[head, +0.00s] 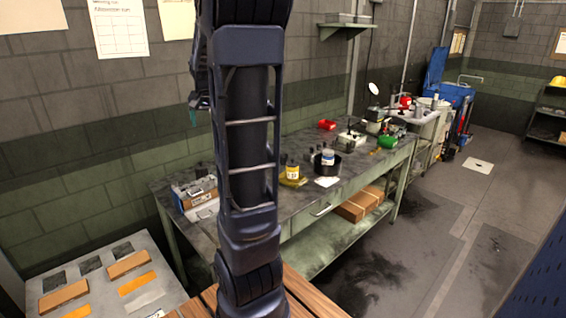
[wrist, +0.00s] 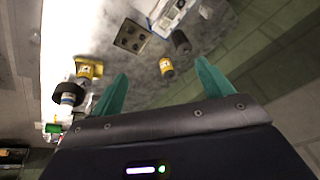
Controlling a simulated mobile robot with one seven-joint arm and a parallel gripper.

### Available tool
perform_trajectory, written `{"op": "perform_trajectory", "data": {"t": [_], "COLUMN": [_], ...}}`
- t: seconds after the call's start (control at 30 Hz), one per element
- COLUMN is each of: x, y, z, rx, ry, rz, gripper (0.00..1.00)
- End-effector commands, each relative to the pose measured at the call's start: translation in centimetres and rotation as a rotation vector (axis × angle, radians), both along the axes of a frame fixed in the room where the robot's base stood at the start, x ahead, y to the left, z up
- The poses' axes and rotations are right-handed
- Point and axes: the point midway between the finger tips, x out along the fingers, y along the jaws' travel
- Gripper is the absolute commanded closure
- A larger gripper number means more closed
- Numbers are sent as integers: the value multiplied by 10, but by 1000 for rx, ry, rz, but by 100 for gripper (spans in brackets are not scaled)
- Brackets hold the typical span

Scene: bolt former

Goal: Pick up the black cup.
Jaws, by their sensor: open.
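In the wrist view, a dark cylinder (wrist: 181,42), which may be the black cup, lies or stands on the grey bench beyond my fingertips. A dark jar with a yellow label (wrist: 166,67) is nearer, in line with the gap between my fingers. A wide black round container (head: 326,166) with a blue-and-white can (head: 328,157) in it stands on the bench; it also shows at the left of the wrist view (wrist: 62,95). My gripper (wrist: 162,68) is open and empty, with teal fingers apart. In the head view my arm hides part of the bench.
A yellow block-like item (head: 293,180) sits beside the black container. A box of parts (head: 195,190) is at the bench's left end. A red bin (head: 327,125) and a green item (head: 388,142) stand further back. The brick wall (head: 110,130) runs behind the bench.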

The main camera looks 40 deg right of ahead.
Motion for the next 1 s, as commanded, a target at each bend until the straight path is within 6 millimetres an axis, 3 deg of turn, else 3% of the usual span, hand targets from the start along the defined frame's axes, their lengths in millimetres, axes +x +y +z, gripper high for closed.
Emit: {"op": "perform_trajectory", "data": {"t": [0.2,0.5,1.0], "x": [46,94,136], "y": [-64,-157,-319], "z": [-21,-61,-158], "rx": [7,-3,-64], "ry": [19,40,69], "rz": [-165,-381,-716], "gripper": [21,21,21]}}
